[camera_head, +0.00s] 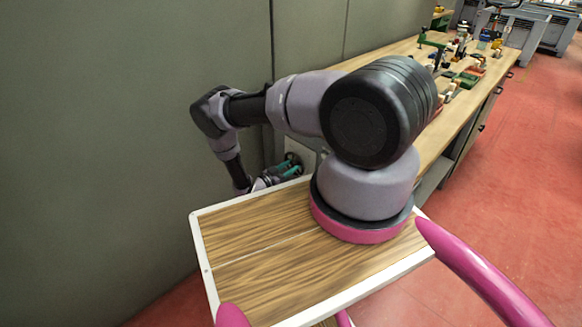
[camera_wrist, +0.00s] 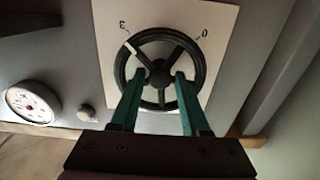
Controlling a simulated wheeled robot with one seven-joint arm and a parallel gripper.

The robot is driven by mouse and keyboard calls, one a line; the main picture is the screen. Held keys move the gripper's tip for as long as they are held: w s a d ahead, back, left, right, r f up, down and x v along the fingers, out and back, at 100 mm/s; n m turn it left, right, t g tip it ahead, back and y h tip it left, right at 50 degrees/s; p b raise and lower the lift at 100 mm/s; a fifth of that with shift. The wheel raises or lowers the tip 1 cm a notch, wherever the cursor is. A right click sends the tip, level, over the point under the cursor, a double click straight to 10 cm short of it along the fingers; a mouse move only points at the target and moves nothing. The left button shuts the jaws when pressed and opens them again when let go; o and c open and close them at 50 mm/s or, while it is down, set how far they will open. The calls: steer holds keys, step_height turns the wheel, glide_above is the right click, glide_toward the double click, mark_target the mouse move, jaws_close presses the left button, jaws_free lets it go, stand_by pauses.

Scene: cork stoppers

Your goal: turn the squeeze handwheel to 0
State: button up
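The dark handwheel (camera_wrist: 160,35) faces me in the wrist view, with a round hub and three spokes. It sits on a white plate (camera_wrist: 222,60) with an upside-down "3" (camera_wrist: 123,25) at its upper left and a "0" (camera_wrist: 204,33) at its upper right. A white mark (camera_wrist: 127,46) on the rim lies at the upper left, near the "3". My gripper (camera_wrist: 159,76) is open; its two green fingers reach over the lower rim, one on each side of the downward spoke. I cannot tell whether they touch it. In the head view my gripper (camera_head: 291,165) is partly hidden.
In the wrist view a round dial gauge (camera_wrist: 32,103) and a small knob (camera_wrist: 86,113) are left of the wheel. In the head view a tall grey-green wall (camera_head: 130,110) stands close on the left. A long workbench (camera_head: 440,125) with small items runs to the back right.

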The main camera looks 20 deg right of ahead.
jaws_close()
steer(key=shift+n, duration=0.3)
